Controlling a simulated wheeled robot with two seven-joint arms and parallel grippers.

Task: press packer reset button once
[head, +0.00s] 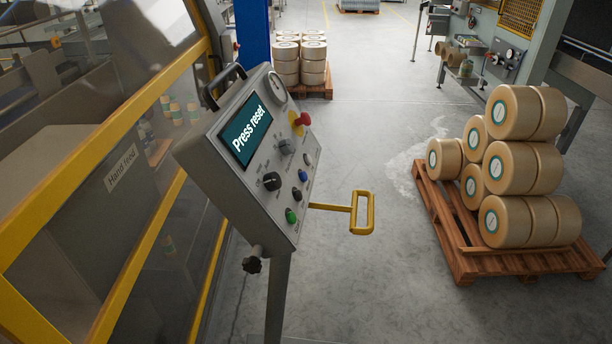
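The packer's control panel (243,178) is a tilted grey box on a post, left of centre. Its dark teal screen (247,136) reads "Press reset". Along its right side are a white button (307,159), a blue button (302,175), a dark button (296,193) and a green button (291,215). Their labels are too small to read, so I cannot tell by label which is reset. A red mushroom button (303,119) on a yellow base sits above them. Two black knobs (271,182) are beside the buttons. Neither of my grippers is in view.
A yellow handle (361,212) sticks out right of the panel. A yellow-framed clear guard (110,180) stands at the left. A wooden pallet (470,262) with stacked rolls is at the right. The floor (370,290) between pallet and panel is clear.

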